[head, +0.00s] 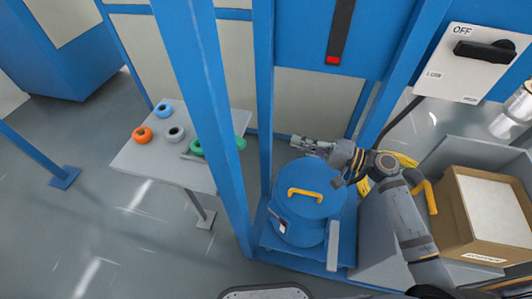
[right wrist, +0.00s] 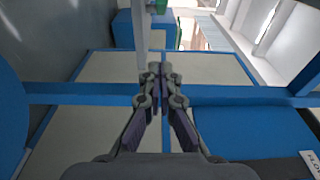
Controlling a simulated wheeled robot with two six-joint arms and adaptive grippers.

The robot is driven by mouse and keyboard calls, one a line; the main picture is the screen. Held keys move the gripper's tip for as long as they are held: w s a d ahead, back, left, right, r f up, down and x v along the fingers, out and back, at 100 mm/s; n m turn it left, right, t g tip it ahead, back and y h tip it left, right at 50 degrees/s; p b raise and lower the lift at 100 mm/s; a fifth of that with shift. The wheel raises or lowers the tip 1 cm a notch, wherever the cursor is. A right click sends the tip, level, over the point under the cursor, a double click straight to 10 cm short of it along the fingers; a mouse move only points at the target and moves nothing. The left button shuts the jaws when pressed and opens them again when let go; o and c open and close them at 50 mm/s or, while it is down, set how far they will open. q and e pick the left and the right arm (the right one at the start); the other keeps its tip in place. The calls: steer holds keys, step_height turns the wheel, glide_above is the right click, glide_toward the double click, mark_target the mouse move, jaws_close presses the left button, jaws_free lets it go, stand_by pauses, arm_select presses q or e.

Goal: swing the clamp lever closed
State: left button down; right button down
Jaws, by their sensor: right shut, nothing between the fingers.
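A blue drum (head: 310,210) with a yellow handle (head: 305,193) on its lid stands on a blue base between blue posts. An upright grey bar (head: 333,245) at the drum's front right may be the clamp lever; I cannot tell for sure. My right gripper (head: 297,141) is above the drum's far side, pointing left, apart from the grey bar. In the right wrist view its fingertips (right wrist: 160,73) are together with nothing between them. My left gripper is not in view.
A grey table (head: 150,165) with an orange roll (head: 142,134) and other rolls stands at left. Blue posts (head: 265,100) rise near my right gripper. A switch box (head: 475,62) marked OFF is at upper right. A cardboard box (head: 490,215) stands at right.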

steer(key=w+a+p, duration=0.1)
steer(key=a+p, duration=0.2)
steer(key=a, duration=0.9)
steer(key=shift+w+r, duration=0.15)
steer(key=shift+w, duration=0.1)
